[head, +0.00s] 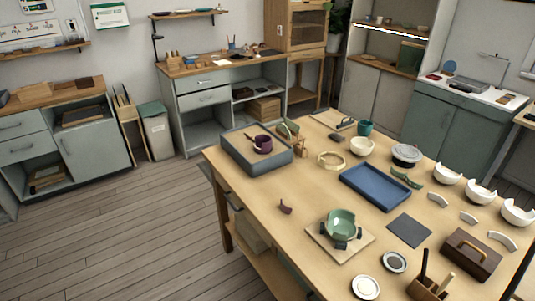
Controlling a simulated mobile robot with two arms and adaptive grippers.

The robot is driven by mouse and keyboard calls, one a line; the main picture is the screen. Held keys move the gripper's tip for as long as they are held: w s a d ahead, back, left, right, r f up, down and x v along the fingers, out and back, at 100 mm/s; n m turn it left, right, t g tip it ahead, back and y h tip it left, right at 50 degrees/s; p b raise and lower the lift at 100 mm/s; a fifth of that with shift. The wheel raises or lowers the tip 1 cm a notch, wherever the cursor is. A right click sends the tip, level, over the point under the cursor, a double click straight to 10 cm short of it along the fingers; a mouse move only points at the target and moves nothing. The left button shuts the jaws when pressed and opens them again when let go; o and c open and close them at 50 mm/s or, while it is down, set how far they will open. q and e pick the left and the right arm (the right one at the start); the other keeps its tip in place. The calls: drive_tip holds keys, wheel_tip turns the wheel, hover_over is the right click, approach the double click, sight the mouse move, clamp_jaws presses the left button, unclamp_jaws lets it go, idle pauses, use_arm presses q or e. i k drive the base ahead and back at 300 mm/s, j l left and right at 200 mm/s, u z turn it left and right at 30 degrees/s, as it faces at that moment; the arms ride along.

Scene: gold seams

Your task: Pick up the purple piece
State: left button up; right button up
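A small dark purple piece (285,207) lies alone on the wooden worktable (300,187), near its left edge. It looks curved, with a raised end. Neither of my grippers shows in the head view.
A green bowl (340,222) sits in a holder on a board right of the piece. A blue tray (375,188), a dark mat (409,230) and several broken white bowls (481,193) stand farther right. The tabletop around the piece is clear.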

sight(288, 210)
drive_tip(key=i+j, duration=0.15)
drive_tip(key=i+j+z, duration=0.25)
drive_tip(key=j+z, duration=0.15)
drive_tip(key=i+j+z, duration=0.35)
drive_tip(key=k+j, duration=0.1)
